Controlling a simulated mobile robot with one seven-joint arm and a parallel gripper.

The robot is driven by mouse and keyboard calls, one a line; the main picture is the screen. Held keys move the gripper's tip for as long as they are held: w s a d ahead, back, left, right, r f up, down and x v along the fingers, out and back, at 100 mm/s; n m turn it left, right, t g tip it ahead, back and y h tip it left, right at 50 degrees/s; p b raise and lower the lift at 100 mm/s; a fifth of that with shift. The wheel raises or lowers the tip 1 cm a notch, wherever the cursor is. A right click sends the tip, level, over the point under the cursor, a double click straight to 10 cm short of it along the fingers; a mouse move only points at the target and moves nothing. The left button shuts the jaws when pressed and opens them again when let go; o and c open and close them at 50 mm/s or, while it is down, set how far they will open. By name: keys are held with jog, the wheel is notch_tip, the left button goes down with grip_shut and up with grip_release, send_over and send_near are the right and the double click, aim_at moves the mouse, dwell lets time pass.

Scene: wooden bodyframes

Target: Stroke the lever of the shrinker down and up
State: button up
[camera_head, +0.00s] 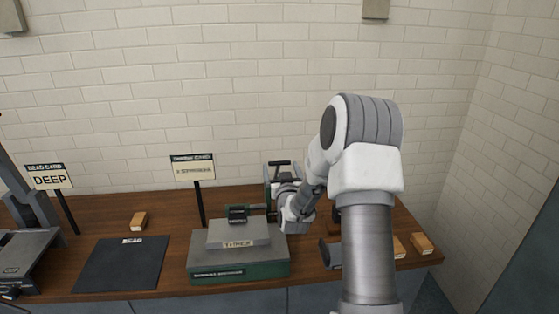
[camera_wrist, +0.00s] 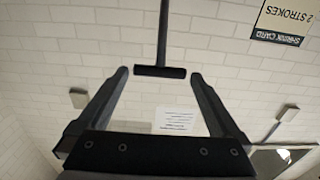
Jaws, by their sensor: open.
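The lever handle, a black T-bar (camera_wrist: 160,72) on a thin dark rod, shows in the wrist view, and a dark bar (camera_head: 280,163) that looks like it shows behind my gripper in the head view. My gripper (camera_wrist: 159,78) is open and empty. In the wrist view the bar lies between its two fingertips, with gaps on both sides; whether it is at fingertip depth I cannot tell. My arm and gripper partly hide the lever's lower part in the head view.
The shrink card (camera_head: 193,168) reads 2 strokes; it also shows inverted in the wrist view (camera_wrist: 285,20). A black mat (camera_head: 122,264), a wooden block (camera_head: 138,221) and a card reading DEEP (camera_head: 48,177) are at left. Other blocks (camera_head: 422,243) lie at right.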

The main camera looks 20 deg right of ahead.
aim_at(280, 165)
jog(key=shift+p+x, duration=0.35)
jog(key=shift+x, duration=1.4)
grip_shut()
